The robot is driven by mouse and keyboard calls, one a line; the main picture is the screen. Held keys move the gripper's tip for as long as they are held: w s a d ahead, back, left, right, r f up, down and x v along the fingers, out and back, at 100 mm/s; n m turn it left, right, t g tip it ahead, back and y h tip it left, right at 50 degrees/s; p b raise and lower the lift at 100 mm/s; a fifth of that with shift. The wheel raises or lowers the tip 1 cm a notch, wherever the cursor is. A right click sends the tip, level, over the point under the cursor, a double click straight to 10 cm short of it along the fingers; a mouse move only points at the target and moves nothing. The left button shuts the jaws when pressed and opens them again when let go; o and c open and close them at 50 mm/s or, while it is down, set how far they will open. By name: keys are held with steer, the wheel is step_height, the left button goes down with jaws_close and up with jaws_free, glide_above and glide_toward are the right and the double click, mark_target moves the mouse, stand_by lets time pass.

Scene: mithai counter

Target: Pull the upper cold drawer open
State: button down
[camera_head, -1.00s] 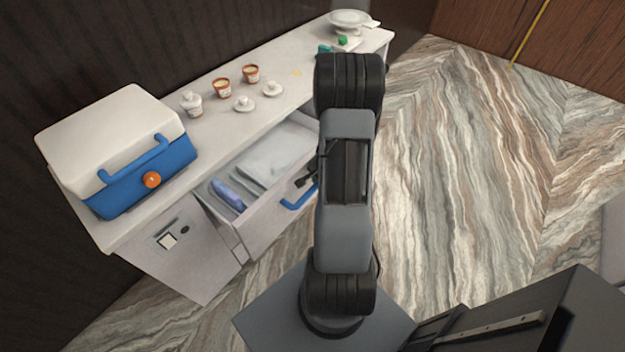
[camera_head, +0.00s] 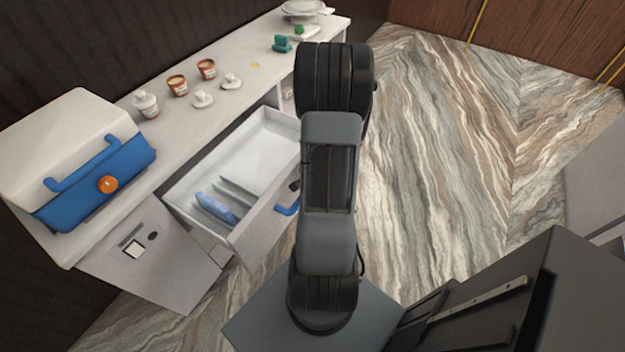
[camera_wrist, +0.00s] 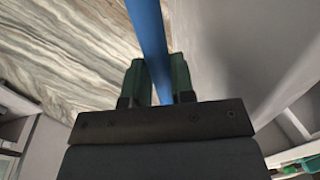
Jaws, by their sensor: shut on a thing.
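The upper cold drawer (camera_head: 262,222) stands pulled well out from the white counter, and its inside shows from above. Its blue handle (camera_head: 288,209) is on the front face, partly hidden behind my arm in the head view. In the wrist view the blue handle bar (camera_wrist: 149,38) runs between the two dark green fingers of my gripper (camera_wrist: 158,82), which is shut on it. The gripper is mostly hidden behind my arm in the head view. Inside the drawer are thin dividers, a blue pack (camera_head: 215,206) and a pale flat area.
On the counter (camera_head: 190,128) stand a blue and white cool box (camera_head: 95,185), brown cups (camera_head: 178,86), white lidded pots (camera_head: 146,104), a teal item (camera_head: 282,43) and a scale-like dish (camera_head: 304,8). The marble floor (camera_head: 450,150) at right is clear.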

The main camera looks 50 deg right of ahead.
steer(key=c, duration=1)
jaws_free()
steer(key=shift+o, duration=0.2)
step_height(320, 180, up, 14)
steer(key=s+p, duration=0.2)
steer(key=shift+s+d+f, duration=0.2)
steer(key=shift+s+d, duration=0.05)
steer(key=shift+s, duration=0.1)
steer(key=w+a+r+n, duration=0.1)
steer(key=a+r+n, duration=0.3)
steer(key=a, duration=0.5)
steer(key=w+a+r+n+t+p, duration=0.1)
steer(key=a+r+n, duration=0.4)
steer(key=a, duration=0.3)
steer(key=w+a+r+n+p, duration=0.1)
steer(key=a+r+n, duration=0.3)
steer(key=a+n, duration=0.3)
steer(key=a, duration=0.2)
steer(key=shift+a+r, duration=0.15)
steer(key=shift+a, duration=0.15)
